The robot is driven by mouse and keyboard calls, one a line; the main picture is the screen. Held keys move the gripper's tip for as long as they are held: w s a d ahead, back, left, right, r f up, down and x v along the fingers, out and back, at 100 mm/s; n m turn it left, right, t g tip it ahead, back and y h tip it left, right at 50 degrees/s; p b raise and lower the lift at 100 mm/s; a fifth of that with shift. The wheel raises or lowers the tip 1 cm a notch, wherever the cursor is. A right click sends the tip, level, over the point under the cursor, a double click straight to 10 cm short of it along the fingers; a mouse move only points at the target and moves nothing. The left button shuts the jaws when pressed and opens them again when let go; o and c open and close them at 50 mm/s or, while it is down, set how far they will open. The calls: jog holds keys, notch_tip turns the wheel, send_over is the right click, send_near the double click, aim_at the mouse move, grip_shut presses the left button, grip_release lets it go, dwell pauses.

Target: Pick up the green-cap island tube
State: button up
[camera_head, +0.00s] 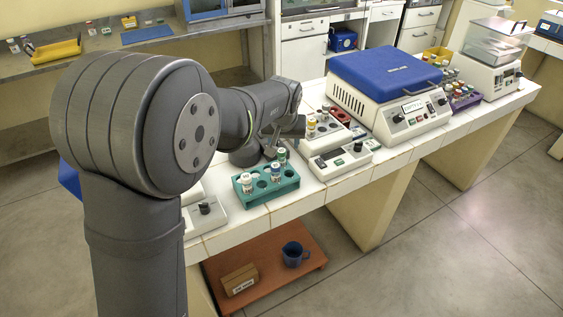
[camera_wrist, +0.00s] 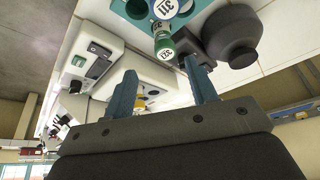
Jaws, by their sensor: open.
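The green-cap tube (camera_head: 282,155) stands upright at the back edge of a teal rack (camera_head: 265,200) on the white bench. In the wrist view a green-topped tube (camera_wrist: 163,45) shows just beyond my fingertips, near the teal rack at the top. My gripper (camera_wrist: 158,68) is open, with its two blue fingers apart and nothing clearly held between them.
A blue-marked tube (camera_head: 275,171) and a white-capped tube (camera_head: 247,183) share the rack. A white device (camera_head: 340,160) stands right of it, with a blue-lidded machine (camera_head: 388,85) behind. A dark round object (camera_wrist: 233,35) is close to my right finger. The rack's front holes are empty.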

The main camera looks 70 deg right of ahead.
aim_at(281, 151)
jog(key=x, duration=0.2)
jog(key=shift+d+f, duration=0.15)
jog(key=shift+f, duration=0.1)
jog(key=shift+w+a+x, duration=0.1)
jog(key=shift+w+x, duration=0.05)
jog(key=shift+x, duration=0.7)
jog(key=shift+w+a+x, duration=0.1)
jog(key=shift+x, duration=0.8)
jog(key=shift+w+a+x, duration=0.1)
jog(key=shift+w+x, duration=0.05)
jog(key=shift+x, duration=0.7)
jog(key=c, duration=1.1)
jog(key=shift+o, duration=0.2)
